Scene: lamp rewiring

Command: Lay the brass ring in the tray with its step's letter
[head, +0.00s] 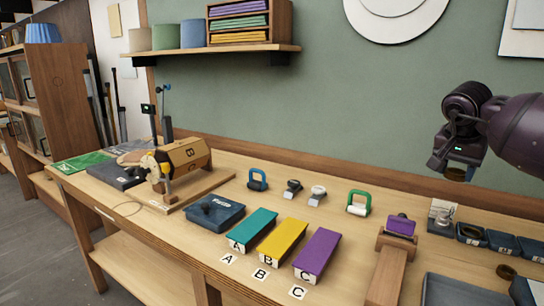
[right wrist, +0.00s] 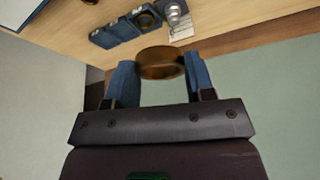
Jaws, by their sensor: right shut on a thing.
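My right gripper (head: 456,172) is raised above the right part of the bench, against the green wall. In the right wrist view its two blue fingertips (right wrist: 161,82) are shut on the brass ring (right wrist: 160,62). The ring (head: 457,175) also shows below the gripper in the head view, clear of the bench. A teal box (head: 252,229), a yellow box (head: 283,240) and a purple box (head: 317,253) stand in a row, lettered A, B and C, with matching letter cards in front. My left gripper is not in view.
Small dark-blue trays (head: 470,234) line the right of the bench, beside a silver part (head: 443,214). A wooden stand with a purple top (head: 400,226) stands left of them. A shelf (head: 210,52) hangs on the wall.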

